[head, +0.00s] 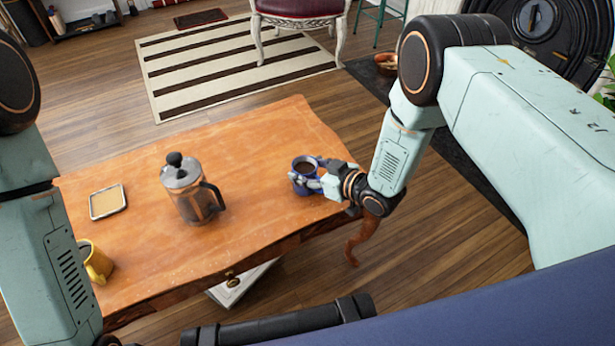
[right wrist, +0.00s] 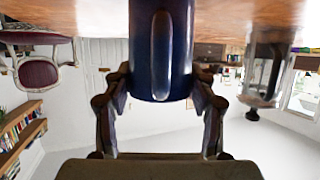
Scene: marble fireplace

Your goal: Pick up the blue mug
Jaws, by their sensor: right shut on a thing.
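The blue mug (head: 304,169) is upright at the right part of the wooden table (head: 262,132), with dark liquid inside. My right gripper (head: 314,178) is shut on the mug from its right side. In the right wrist view the mug (right wrist: 161,60) fills the space between the two fingers (right wrist: 160,95), and its handle faces the camera. The picture there is upside down, with the tabletop (right wrist: 90,10) along the top edge. I cannot tell whether the mug's base touches the table.
A French press (head: 189,190) stands left of the mug on the table. A small square tray (head: 107,202) and a yellow mug (head: 95,262) are farther left. The tabletop between the press and the blue mug is clear. A chair (head: 300,10) stands beyond on a striped rug (head: 215,70).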

